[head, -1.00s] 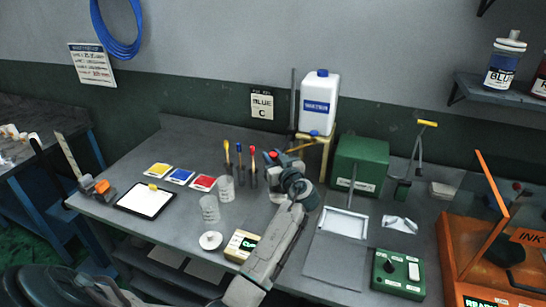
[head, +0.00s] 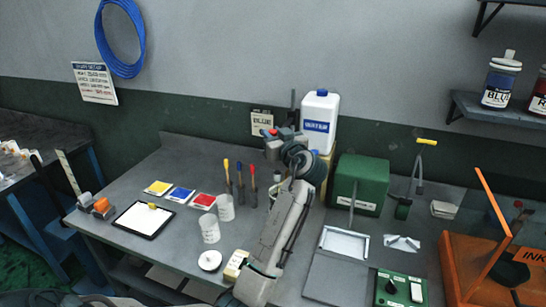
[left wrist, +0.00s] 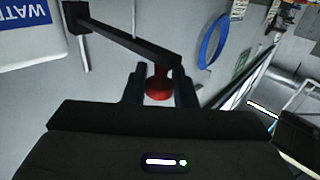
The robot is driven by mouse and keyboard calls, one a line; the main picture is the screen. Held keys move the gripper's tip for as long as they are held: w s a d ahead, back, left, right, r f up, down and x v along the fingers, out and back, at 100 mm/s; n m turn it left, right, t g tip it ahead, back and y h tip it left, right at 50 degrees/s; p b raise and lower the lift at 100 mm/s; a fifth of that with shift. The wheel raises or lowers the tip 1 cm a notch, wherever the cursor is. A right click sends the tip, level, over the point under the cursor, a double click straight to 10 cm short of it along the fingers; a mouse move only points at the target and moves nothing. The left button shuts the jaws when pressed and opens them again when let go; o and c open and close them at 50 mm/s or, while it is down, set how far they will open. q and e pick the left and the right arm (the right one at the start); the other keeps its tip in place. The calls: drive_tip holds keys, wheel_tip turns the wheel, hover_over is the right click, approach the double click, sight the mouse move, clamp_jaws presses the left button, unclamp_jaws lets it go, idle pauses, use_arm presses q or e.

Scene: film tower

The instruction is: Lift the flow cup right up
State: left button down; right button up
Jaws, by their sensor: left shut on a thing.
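My left gripper (head: 272,139) is raised beside the white water bottle (head: 320,118). In the left wrist view, the left gripper (left wrist: 159,88) is shut on a red grip (left wrist: 158,82). The grip sits at the end of a dark bar (left wrist: 125,40), which I take to be part of the flow cup. The cup's body cannot be made out in either view. A small pale container (head: 274,192) stands on the bench below the gripper, partly hidden by my left arm. My right gripper is not in view.
Brushes or tools with coloured tips (head: 239,170) stand to the left of my arm. Two clear cups (head: 209,229) stand nearer the front. A green box (head: 359,184) is to the right.

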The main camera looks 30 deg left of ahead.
use_arm(q)
wheel_tip(320, 180, up, 6)
drive_tip(key=shift+r, duration=0.15)
idle(0.3)
drive_tip(key=c, duration=1.2)
unclamp_jaws()
drive_tip(key=shift+s+d+f, duration=0.1)
drive_tip(key=shift+d+f, duration=0.1)
drive_tip(key=shift+d, duration=0.05)
drive_tip(key=b+v, duration=0.4)
drive_tip(key=v, duration=0.6)
drive_tip(key=shift+s+d+r, duration=0.15)
drive_tip(key=shift+s, duration=0.1)
